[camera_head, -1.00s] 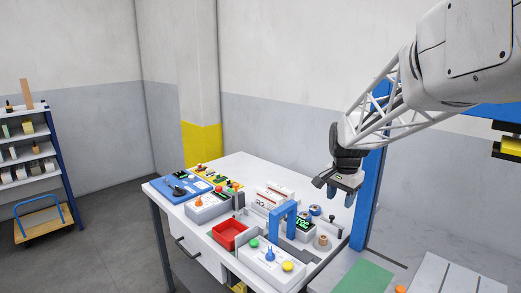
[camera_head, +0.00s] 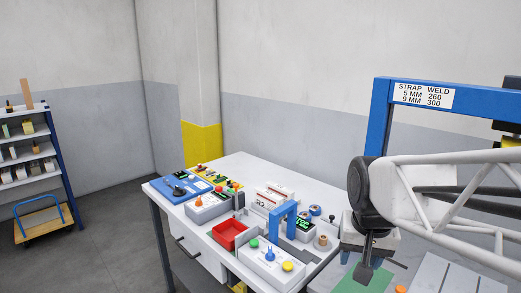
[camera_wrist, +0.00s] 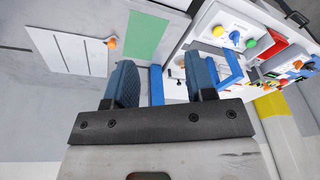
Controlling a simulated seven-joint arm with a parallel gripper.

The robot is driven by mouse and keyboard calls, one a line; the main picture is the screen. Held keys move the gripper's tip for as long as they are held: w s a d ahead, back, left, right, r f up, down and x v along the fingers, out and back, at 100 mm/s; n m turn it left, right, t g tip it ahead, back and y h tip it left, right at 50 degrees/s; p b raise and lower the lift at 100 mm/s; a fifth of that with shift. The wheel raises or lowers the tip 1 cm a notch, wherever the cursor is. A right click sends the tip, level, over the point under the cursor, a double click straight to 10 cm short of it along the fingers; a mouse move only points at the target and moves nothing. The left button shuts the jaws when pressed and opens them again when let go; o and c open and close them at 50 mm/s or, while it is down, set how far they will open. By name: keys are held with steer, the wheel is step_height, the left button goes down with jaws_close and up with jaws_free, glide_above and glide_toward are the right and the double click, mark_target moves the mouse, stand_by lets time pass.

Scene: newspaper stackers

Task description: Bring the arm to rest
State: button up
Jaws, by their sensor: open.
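My gripper (camera_head: 368,262) is at the lower right of the head view, over the right-hand worktop by the green mat (camera_head: 352,283). My arm hides part of it there. In the wrist view, the two blue ribbed fingers of my gripper (camera_wrist: 163,75) stand well apart with nothing held between them. The green mat (camera_wrist: 147,37) and a white slotted panel (camera_wrist: 70,50) lie beyond the fingers in that view.
A blue frame with a "STRAP WELD" sign (camera_head: 423,96) rises behind my arm. The white table to the left holds a red bin (camera_head: 229,235), a small blue arch (camera_head: 273,222) and button boxes. A shelf (camera_head: 30,152) and a trolley (camera_head: 45,226) stand far left.

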steer(key=s+f+n, duration=0.2)
steer(key=s, duration=0.7)
steer(key=shift+s+a+f+n, duration=0.25)
steer(key=shift+a+f+n, duration=0.05)
steer(key=shift+a+f, duration=0.1)
